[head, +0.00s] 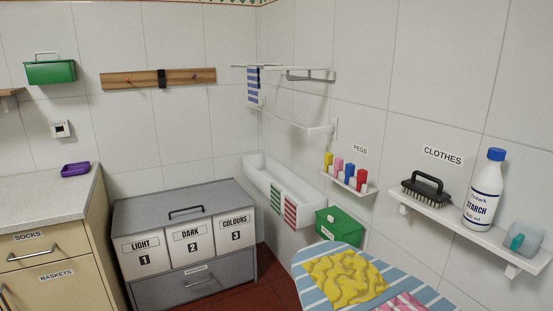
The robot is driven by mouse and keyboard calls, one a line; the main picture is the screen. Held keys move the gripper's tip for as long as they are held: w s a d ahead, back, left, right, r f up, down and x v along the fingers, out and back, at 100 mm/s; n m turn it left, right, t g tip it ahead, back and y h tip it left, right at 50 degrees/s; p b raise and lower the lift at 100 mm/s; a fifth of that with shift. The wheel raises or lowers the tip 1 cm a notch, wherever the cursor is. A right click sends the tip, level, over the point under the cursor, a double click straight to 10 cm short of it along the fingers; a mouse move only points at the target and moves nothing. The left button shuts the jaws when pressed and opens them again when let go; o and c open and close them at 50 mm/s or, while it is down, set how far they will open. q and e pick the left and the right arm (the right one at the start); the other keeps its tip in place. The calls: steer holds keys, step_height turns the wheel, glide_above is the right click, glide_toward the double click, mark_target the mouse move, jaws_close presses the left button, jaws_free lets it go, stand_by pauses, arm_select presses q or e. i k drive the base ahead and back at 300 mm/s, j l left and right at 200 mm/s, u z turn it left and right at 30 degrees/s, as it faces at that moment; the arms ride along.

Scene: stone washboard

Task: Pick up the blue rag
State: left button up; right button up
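A blue-and-white striped rag (253,86) hangs over the left end of a white wall rack in the corner, in the upper middle of the head view. Its lower edge hangs free in front of the tiled wall. A green-striped rag (276,198) and a red-striped rag (290,211) hang side by side over the front of a white trough lower down. Neither of my grippers shows in the head view.
The white trough (256,173) runs along the right wall. A grey chest (185,213) with numbered bins stands below. A blue-striped board (315,296) with yellow cloth (345,279) is at front. Shelves hold pegs (338,170), a brush (428,189) and a starch bottle (484,192).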

mark_target(253, 74)
steer(key=i+j, duration=0.25)
steer(key=j, duration=0.15)
steer(key=i+j, duration=0.25)
steer(key=j, duration=0.15)
steer(key=i+j, duration=0.55)
steer(key=j, duration=0.2)
steer(key=i+j+z, duration=0.1)
steer(key=i+j, duration=0.15)
steer(key=j, duration=0.15)
